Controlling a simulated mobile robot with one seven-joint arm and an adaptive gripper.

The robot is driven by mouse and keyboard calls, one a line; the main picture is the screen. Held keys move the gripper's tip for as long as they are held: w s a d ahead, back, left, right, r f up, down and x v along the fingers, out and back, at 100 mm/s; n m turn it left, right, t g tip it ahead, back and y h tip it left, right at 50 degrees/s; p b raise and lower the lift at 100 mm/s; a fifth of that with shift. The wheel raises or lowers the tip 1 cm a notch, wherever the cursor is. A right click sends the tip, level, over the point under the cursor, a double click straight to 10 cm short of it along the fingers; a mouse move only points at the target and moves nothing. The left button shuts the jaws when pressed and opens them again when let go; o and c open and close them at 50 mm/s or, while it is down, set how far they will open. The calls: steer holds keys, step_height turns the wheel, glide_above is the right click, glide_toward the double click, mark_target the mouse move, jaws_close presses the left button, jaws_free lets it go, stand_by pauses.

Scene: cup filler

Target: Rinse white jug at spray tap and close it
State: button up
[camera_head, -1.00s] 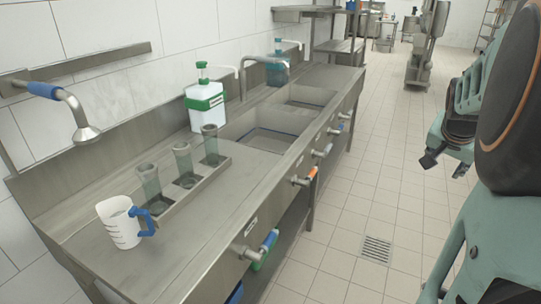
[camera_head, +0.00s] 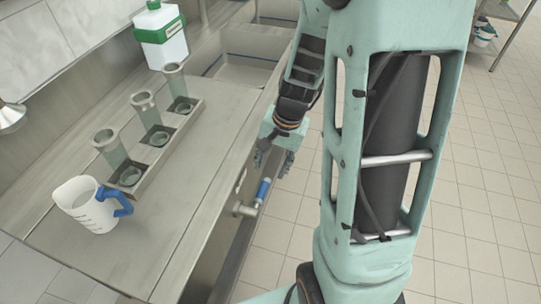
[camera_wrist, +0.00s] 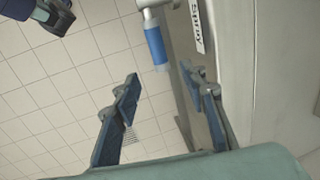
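The white jug (camera_head: 78,203) with a blue handle stands upright on the steel counter, at the lower left of the head view. The spray tap's head (camera_head: 11,117) shows at the left edge, above and apart from the jug. A valve with a blue lever (camera_head: 263,190) sits on the counter's front face. In the wrist view, this blue lever (camera_wrist: 156,47) is beside a label reading "Spray" (camera_wrist: 196,25). My gripper (camera_head: 272,166) is open and empty at the counter front, close to the lever. Its fingers (camera_wrist: 160,76) are spread just short of the lever, apparently not touching it.
A rack (camera_head: 143,183) with several glass tubes stands on the counter behind the jug. A white and green bottle (camera_head: 163,52) and a sink basin (camera_head: 240,70) are farther back. Tiled floor (camera_head: 470,190) is open at the right.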

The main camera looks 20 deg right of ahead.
mark_target(265, 183)
steer(key=f, duration=0.3)
steer(key=a+f+b, duration=0.1)
steer(key=f, duration=0.2)
steer(key=w+f, duration=0.1)
steer(key=f, duration=0.2)
steer(key=shift+a, duration=0.2)
steer(key=shift+r, duration=0.1)
jaws_close()
